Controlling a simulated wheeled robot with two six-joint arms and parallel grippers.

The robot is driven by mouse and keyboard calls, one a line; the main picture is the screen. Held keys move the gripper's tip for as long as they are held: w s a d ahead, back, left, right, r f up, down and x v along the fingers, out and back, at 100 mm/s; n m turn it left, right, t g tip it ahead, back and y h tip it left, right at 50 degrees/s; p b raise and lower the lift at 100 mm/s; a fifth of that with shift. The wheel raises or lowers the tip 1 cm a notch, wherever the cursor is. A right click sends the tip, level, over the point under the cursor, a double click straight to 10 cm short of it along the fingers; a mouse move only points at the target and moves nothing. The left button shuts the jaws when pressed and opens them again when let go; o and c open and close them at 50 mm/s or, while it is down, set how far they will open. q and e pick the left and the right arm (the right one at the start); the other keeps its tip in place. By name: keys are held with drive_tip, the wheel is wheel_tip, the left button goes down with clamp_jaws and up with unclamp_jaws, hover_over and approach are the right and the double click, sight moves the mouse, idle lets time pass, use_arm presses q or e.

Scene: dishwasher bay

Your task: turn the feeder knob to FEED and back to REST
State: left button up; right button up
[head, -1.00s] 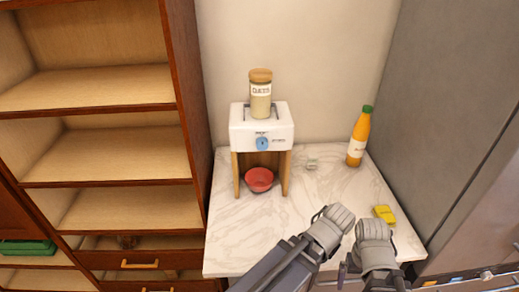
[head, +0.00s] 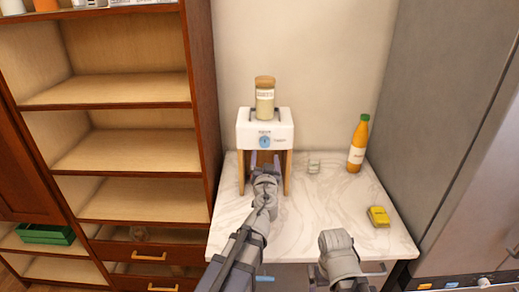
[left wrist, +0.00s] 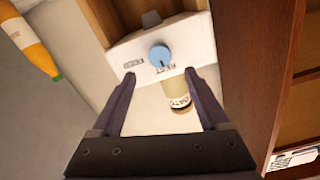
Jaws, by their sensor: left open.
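The white feeder (head: 250,130) stands at the back of the marble counter on wooden legs, with the oats jar (head: 265,100) on top. Its blue knob (head: 265,141) is on the front face. In the left wrist view, upside down, the knob (left wrist: 160,56) has FEED and REST labels beside it, and its dark mark seems to face REST. My left gripper (head: 266,158) is open and empty in front of the feeder, just below the knob in the head view. The knob appears beyond and between its fingertips (left wrist: 160,73), apart from them. My right gripper (head: 338,245) is over the counter's front; its fingers are unclear.
An orange bottle (head: 357,145), a small clear item (head: 314,166) and a yellow sponge-like block (head: 378,217) stand to the right on the counter. A wooden shelf unit (head: 205,110) bounds the left, a grey appliance wall (head: 440,120) the right.

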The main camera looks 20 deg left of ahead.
sight(265, 144)
use_arm(q)
drive_tip(key=shift+x, duration=3.95)
drive_tip(key=shift+f, duration=0.1)
clamp_jaws()
